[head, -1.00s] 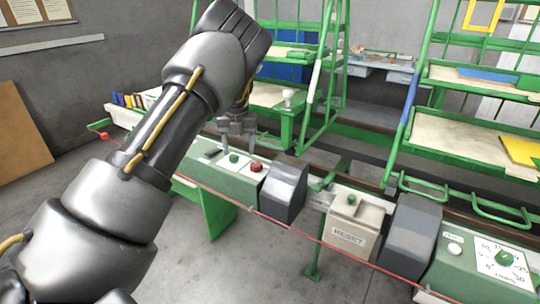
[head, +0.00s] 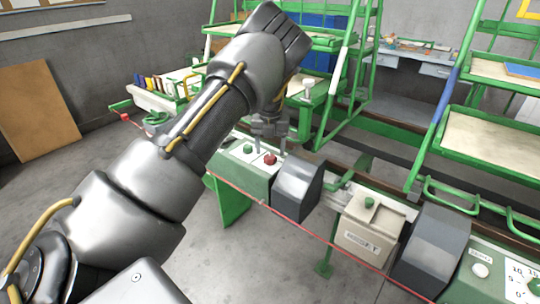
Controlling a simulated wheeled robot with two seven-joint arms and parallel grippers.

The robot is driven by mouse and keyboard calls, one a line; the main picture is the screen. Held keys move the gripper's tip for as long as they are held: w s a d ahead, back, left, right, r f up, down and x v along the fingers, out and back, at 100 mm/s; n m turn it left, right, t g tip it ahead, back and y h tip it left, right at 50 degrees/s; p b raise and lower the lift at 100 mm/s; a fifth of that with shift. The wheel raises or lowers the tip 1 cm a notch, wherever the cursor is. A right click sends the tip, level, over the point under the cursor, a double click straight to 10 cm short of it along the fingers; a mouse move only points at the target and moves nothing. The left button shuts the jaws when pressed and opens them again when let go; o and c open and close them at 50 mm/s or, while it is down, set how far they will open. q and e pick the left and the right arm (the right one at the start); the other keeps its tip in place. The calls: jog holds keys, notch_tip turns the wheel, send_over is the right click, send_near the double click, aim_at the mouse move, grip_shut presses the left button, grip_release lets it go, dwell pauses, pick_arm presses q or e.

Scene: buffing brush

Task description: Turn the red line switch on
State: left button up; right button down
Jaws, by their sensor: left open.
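A red button (head: 270,159) sits beside a green button (head: 248,149) on a white plate on top of the green control box (head: 255,178). A red line (head: 296,223) runs along the front of the machine, with a red piece (head: 122,117) at its far left end. My left gripper (head: 268,143) is open, pointing down just behind and above the red button, with its fingers apart. Whether a finger touches anything there is unclear. My left forearm covers the left part of the bench. My right gripper is not in view.
A dark sloped cover (head: 299,187), a beige RESET box (head: 369,229) and another dark cover (head: 435,250) follow along the machine to the right. Green shelf racks (head: 490,140) stand behind. Bare floor (head: 280,262) lies in front.

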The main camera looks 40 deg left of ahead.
aim_at(270, 157)
pick_arm(q)
jog(key=shift+f, duration=1.5)
jog(key=c, duration=1)
